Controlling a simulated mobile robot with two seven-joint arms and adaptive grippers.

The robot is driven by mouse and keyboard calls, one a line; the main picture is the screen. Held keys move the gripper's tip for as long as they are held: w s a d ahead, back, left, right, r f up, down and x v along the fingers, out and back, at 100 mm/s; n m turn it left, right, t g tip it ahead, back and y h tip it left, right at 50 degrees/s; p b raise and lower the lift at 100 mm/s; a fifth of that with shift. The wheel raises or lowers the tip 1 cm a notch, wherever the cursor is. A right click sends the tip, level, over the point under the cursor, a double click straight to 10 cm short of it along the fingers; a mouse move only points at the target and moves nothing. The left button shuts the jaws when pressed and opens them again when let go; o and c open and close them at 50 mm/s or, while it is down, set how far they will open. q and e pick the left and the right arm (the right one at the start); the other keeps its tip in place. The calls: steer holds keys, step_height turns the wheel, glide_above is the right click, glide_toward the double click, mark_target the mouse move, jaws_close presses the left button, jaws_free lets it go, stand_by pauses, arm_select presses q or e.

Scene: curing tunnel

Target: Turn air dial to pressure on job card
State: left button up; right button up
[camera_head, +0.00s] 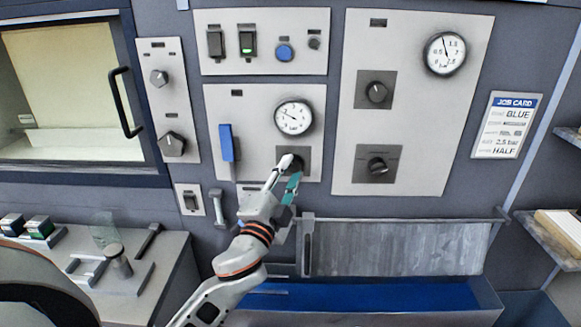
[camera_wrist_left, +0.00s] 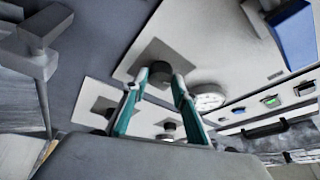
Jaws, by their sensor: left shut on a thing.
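The air dial (camera_head: 298,164) is a dark knob on a grey square plate below the round bar gauge (camera_head: 293,118). My left gripper (camera_head: 289,166) is shut on the dial, hiding part of it. In the left wrist view the two teal fingers (camera_wrist_left: 160,78) stand either side of the dark knob (camera_wrist_left: 159,70). The gauge needle points left and slightly up; its exact reading is too small to tell. The job card (camera_head: 507,125) at the right reads BLUE, 2.5 bar and HALF. My right gripper is not in view.
A blue lever (camera_head: 227,142) sits left of the gauge. Two other dark knobs (camera_head: 376,92) (camera_head: 377,166) and a second gauge (camera_head: 445,54) are on the panel to the right. A grey curtain (camera_head: 400,248) hangs from a rail below, over a blue-floored opening (camera_head: 360,297).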

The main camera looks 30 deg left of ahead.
arm_select(q)
steer(key=shift+a+r+m+h, duration=0.15)
steer(key=shift+m+h, duration=0.25)
steer(key=shift+m, duration=0.7)
steer(key=shift+m+g, duration=0.4)
steer(key=shift+m, duration=0.2)
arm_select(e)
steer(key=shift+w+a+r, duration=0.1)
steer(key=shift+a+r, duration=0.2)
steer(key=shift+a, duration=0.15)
arm_select(q)
steer(key=shift+r, duration=0.1)
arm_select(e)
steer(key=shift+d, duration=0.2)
arm_select(q)
steer(key=o, duration=1.1)
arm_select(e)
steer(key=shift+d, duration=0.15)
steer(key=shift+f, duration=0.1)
